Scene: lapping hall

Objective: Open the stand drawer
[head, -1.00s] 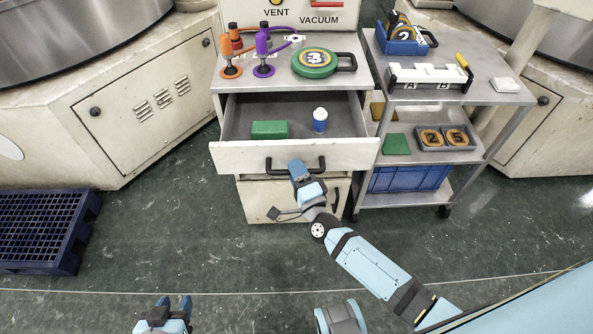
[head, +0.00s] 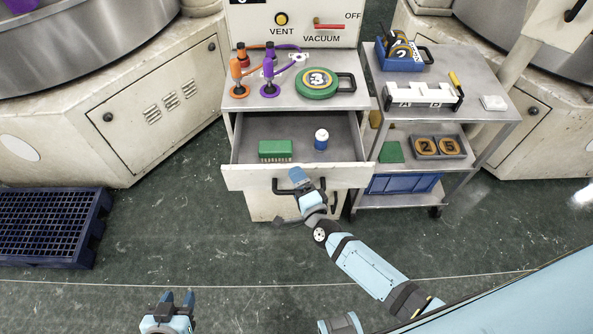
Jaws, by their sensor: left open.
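The stand drawer (head: 240,178) is pulled well out, its inside visible from above. My left gripper (head: 177,299) is open and empty, low in the view, far in front of the stand.
A trolley (head: 480,112) with trays stands close on the right. A blue pallet (head: 50,225) lies on the left. The floor in front is clear.

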